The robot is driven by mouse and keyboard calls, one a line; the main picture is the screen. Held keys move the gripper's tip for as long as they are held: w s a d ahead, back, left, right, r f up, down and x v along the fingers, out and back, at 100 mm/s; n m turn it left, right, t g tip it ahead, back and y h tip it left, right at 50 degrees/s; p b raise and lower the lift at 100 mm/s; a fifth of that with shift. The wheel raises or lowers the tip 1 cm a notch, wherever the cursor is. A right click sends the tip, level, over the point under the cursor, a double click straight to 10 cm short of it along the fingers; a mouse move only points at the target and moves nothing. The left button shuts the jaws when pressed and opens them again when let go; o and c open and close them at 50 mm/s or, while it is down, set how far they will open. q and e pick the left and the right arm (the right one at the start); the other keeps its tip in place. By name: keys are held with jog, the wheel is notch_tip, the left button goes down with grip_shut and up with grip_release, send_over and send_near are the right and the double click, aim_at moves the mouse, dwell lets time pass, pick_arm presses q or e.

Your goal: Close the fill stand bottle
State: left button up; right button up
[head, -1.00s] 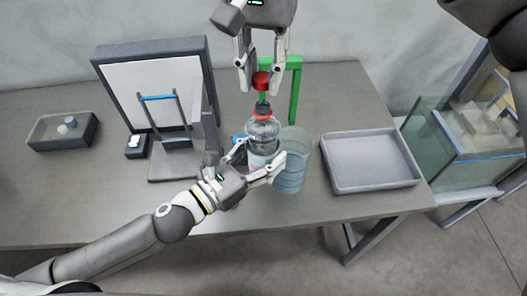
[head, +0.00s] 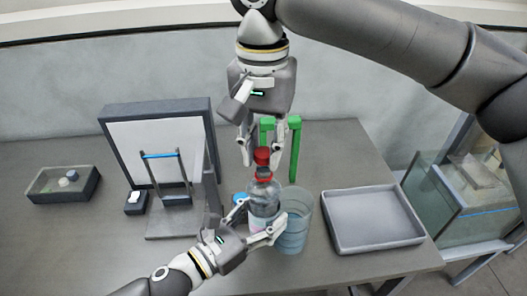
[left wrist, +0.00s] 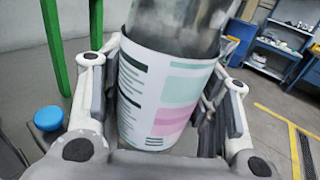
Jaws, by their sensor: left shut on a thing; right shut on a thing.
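A clear bottle (head: 264,196) with a red neck ring stands upright on the table. My left gripper (head: 256,229) is shut on its lower body, and the left wrist view shows the labelled bottle (left wrist: 165,95) between the fingers. My right gripper (head: 262,158) comes down from above, shut on a red cap (head: 262,155). The cap is right over the bottle's mouth; whether it touches the neck I cannot tell. A green stand (head: 295,150) rises behind the bottle, and its post also shows in the left wrist view (left wrist: 57,45).
A clear bluish beaker (head: 293,222) stands close at the bottle's right. A blue cap (left wrist: 48,118) lies on the table at its left. A grey tray (head: 370,220) is to the right, a white-panelled frame (head: 150,135) to the left. The table's front left is mostly clear.

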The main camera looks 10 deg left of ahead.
jog(key=shift+f, duration=0.15)
jog(key=shift+f, duration=0.8)
jog(key=shift+f, duration=0.55)
jog(key=m, duration=0.4)
jog(key=shift+m, duration=0.3)
jog(key=m, duration=0.7)
jog(key=shift+m, duration=0.3)
jog(key=m, duration=0.4)
